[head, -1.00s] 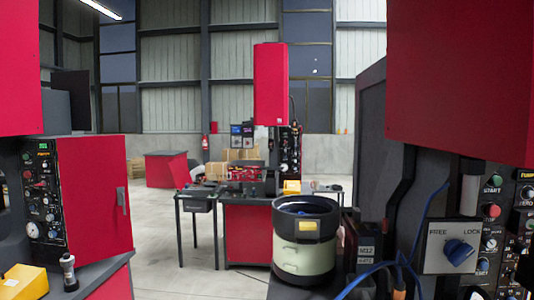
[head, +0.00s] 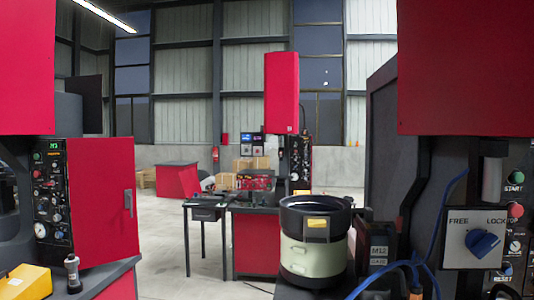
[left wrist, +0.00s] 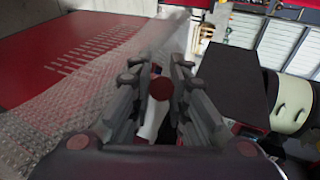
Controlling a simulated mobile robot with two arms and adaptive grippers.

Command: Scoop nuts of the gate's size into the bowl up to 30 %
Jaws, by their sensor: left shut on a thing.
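The feeder bowl (head: 310,255), pale green with a dark rim and a yellow label, stands at the lower middle of the head view. Its contents are hidden from this low angle. A dark box with an M12 gate label (head: 380,252) stands just right of it. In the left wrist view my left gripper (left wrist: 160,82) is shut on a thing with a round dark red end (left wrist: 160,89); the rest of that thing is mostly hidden. A pale green rounded body (left wrist: 292,103) shows at that view's right edge, apart from the fingers. My right gripper is in neither view.
A FREE/LOCK knob (head: 482,243) and blue cables (head: 405,270) are right of the bowl. A red control cabinet (head: 100,205) and a yellow box (head: 25,282) are at left. A red slotted panel (left wrist: 75,55) fills the wrist view's left. Open floor lies between the machines.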

